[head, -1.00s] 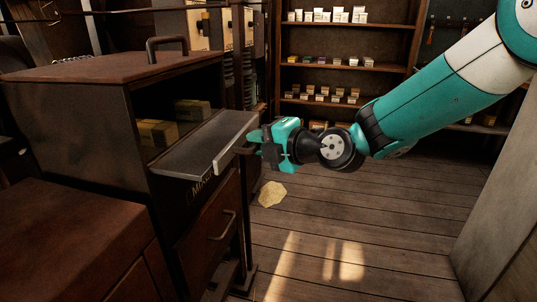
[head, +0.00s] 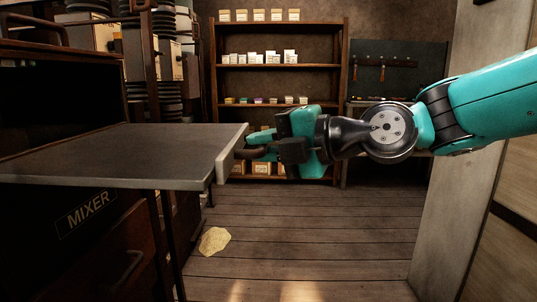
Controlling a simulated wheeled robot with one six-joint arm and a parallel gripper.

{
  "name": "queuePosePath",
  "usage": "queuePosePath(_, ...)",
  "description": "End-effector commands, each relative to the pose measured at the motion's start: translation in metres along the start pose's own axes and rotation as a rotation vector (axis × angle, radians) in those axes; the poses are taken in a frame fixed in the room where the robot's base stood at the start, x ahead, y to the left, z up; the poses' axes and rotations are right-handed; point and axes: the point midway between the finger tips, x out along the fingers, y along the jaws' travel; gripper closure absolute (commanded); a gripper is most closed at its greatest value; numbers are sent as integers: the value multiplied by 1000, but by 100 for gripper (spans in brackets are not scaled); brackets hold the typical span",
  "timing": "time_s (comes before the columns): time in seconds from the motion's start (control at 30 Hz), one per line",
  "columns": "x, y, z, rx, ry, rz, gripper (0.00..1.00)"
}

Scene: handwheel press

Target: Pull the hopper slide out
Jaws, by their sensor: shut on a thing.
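The hopper slide (head: 110,152) is a flat grey metal tray with a paler front lip. It sticks out to the right from the dark cabinet marked MIXER (head: 85,214) in the head view. My gripper (head: 258,149), teal and black, is at the slide's front edge, shut on its dark handle. The fingertips are partly hidden by the gripper body and handle. The slide looks level, and its inner end meets the cabinet's dark opening (head: 60,90).
A shelf unit (head: 281,100) with small boxes stands at the back, and a tool board (head: 385,75) hangs right of it. A pale patch (head: 214,241) lies on the wooden floor (head: 310,235). A pale post (head: 455,170) stands at the right.

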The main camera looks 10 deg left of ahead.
Motion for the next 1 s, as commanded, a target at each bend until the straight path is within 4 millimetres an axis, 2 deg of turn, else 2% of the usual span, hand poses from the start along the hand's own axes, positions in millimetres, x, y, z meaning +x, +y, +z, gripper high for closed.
queuePosePath(0.37, -3, -2, 1, 2, 0, -7, 100)
queuePosePath(0.4, -3, -3, 1, 2, 0, -7, 76)
queuePosePath(0.47, -3, -2, 1, 2, 0, -6, 62)
queuePosePath(0.87, -1, -1, 0, 1, 1, -3, 61)
queuePosePath(1.0, -8, -1, 1, 1, -1, -2, 61)
